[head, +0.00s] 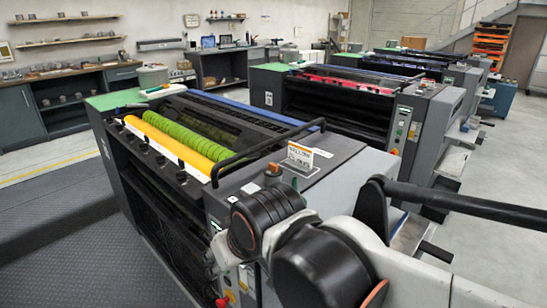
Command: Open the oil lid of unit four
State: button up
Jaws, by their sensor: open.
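The nearest ink unit (330,150) is a large grey and black press with a yellow roller (180,146) and a green roller (185,137) in its open top. A small sign (300,155) on its right-hand top appears to start with "YELLOW"; the rest is too small to read. A small orange-red piece (273,168) sits on the top beside the sign. I cannot make out an oil lid or a unit number for certain. My black and white arm covers part of this unit's right end. My gripper is not visible.
A second unit with a red roller (345,83) stands behind, with further units beyond it. A black rail (270,150) crosses the nearest unit's top. Shelves and a workbench (60,75) line the left wall. Grey floor (500,240) is clear at right.

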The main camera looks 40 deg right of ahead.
jog(key=w+d+r+m+g+p, duration=0.15)
jog(key=w+r+m+p, duration=0.25)
jog(key=w+r+p, duration=0.5)
notch_tip(320, 180, up, 8)
jog(key=m+g+p, duration=0.5)
jog(key=m+p, duration=0.7)
jog(key=p, duration=0.2)
send_over(273, 164)
notch_tip(273, 164, down, 13)
jog(key=shift+f+b, duration=0.2)
jog(key=shift+b, duration=0.5)
jog(key=c, duration=1.1)
